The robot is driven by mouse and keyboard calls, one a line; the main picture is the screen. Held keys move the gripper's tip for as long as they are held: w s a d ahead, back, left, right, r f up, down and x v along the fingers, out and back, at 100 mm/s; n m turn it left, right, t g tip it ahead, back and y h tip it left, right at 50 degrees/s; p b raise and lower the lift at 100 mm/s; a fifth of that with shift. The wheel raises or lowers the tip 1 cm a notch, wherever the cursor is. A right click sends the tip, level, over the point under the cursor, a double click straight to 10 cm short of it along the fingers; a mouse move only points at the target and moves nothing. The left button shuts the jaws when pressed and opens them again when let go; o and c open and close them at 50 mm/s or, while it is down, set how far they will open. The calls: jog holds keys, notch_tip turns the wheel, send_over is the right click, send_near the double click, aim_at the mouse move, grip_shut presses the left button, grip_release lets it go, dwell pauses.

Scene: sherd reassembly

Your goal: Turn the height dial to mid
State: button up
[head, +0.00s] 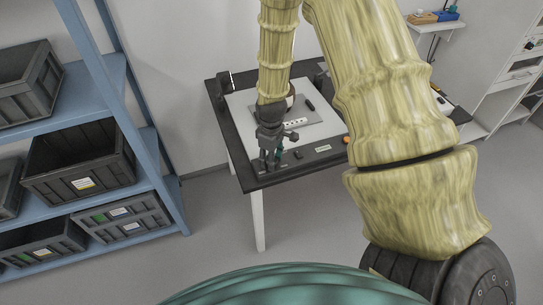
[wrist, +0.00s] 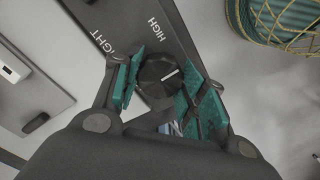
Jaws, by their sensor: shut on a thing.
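The height dial (wrist: 157,78) is a round black knob with a white pointer line, seen in the wrist view on a dark panel (wrist: 118,18). The word HIGH is printed beside it, and its pointer slants toward the upper right of the picture. My gripper (wrist: 157,90) is shut on the dial, with green pads at either side of it. In the head view my gripper (head: 271,158) is at the front left of the table, and the dial is too small or hidden to make out there. No mid mark can be read.
The dark-edged table (head: 248,184) carries a light mat with a grey plate (head: 318,116) and small dark items. An orange thing (head: 346,139) sits at the front edge. A blue shelf rack (head: 150,150) with black crates (head: 80,172) stands to the left.

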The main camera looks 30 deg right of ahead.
jog(key=m+p, duration=0.1)
jog(key=m, duration=0.5)
jog(key=shift+w+r, duration=0.1)
jog(key=m+p, duration=0.1)
jog(key=m, duration=0.5)
jog(key=shift+d, duration=0.1)
jog(key=shift+w+m, duration=0.1)
jog(key=shift+m, duration=0.2)
jog(key=o, duration=1)
notch_tip(320, 180, up, 12)
jog(key=shift+f, duration=0.1)
dwell(0.8)
